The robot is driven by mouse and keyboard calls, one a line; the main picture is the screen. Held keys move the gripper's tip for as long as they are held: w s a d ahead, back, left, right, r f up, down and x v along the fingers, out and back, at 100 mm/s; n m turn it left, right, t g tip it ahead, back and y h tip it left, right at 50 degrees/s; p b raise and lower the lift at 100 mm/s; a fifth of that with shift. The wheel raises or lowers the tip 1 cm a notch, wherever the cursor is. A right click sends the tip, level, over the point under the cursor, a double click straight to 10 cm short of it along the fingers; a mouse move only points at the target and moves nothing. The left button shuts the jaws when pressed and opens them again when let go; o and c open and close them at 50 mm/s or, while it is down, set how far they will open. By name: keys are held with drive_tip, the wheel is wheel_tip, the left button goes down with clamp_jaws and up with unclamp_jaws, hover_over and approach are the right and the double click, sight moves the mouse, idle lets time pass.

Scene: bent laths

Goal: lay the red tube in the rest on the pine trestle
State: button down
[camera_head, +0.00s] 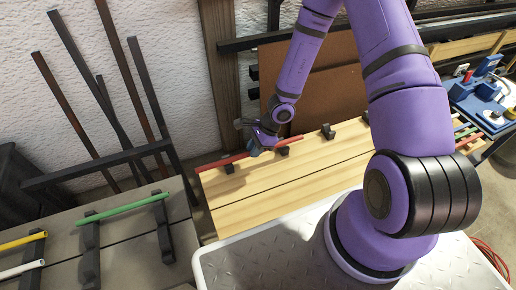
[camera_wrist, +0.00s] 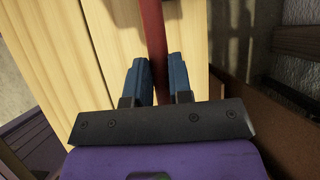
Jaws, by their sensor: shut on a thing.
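The red tube (camera_head: 215,163) runs across the left part of the pine trestle (camera_head: 262,190), along its back edge. It passes over two dark notched blocks of the rest, a left one (camera_head: 229,169) and a right one (camera_head: 282,151). I cannot tell whether it touches them or hangs just above. My gripper (camera_head: 256,150) is shut on the tube between these two blocks. In the wrist view the tube (camera_wrist: 154,35) runs up between the blue fingers of my gripper (camera_wrist: 160,75), over pale planks. The far end of the tube is cut off there.
A grey table (camera_head: 130,260) at left holds a green tube (camera_head: 125,208), a yellow tube (camera_head: 22,241) and a white tube (camera_head: 20,268). A brown board (camera_head: 310,80) leans behind.

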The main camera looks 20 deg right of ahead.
drive_tip(key=shift+w+d+f, duration=0.15)
drive_tip(key=shift+w+d, duration=1.05)
drive_tip(key=shift+w, duration=0.1)
drive_tip(key=shift+f, duration=1.75)
drive_tip(key=c, duration=1)
unclamp_jaws()
drive_tip(key=shift+f, duration=0.1)
